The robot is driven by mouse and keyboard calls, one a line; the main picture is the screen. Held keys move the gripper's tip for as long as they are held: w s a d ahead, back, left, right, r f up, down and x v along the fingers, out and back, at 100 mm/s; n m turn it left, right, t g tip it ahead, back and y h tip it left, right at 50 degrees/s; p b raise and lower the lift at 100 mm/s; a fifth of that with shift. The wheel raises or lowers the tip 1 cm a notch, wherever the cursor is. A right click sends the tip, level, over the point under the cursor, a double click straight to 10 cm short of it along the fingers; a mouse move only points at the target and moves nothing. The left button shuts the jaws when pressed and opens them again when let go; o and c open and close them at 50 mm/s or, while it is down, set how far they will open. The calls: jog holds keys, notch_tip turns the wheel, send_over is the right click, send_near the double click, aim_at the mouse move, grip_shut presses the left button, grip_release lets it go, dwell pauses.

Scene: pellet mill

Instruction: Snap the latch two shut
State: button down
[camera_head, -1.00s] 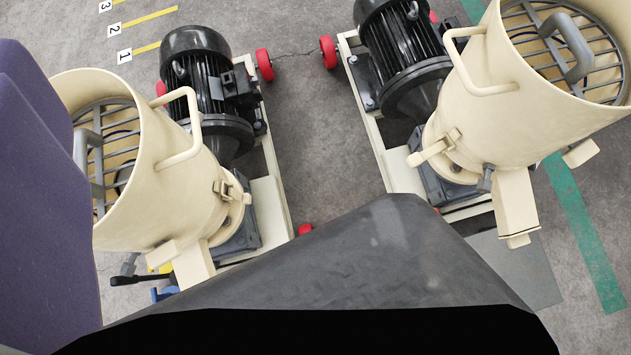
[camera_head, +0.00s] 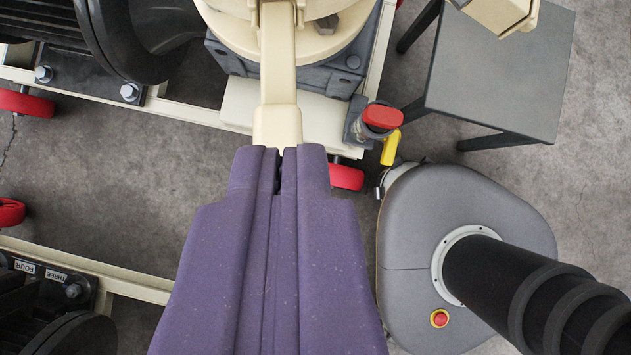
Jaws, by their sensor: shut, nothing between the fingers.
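A cream latch lever (camera_head: 277,75) sticks out from the cream mill body (camera_head: 235,20) at the top of the view. Its thick free end points towards me. My purple gripper (camera_head: 279,158) is shut and empty. Its tips are right at the free end of the lever and line up with it; I cannot tell whether they touch. The lever's upper end and the latch's catch are cut off or hidden. No label marking this lever as latch two shows.
A red-capped fitting with a yellow part (camera_head: 382,118) sits right of the lever. A grey table (camera_head: 505,75) stands at upper right. A black motor (camera_head: 50,25) is at upper left. Another machine's cream frame (camera_head: 80,265) is at lower left. My base is at lower right.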

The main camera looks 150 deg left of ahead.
jog(key=b, duration=0.4)
send_near(289, 107)
jog(key=x, duration=0.4)
jog(key=shift+a+f+b, duration=0.2)
jog(key=shift+f+b, duration=0.1)
jog(key=shift+f, duration=0.3)
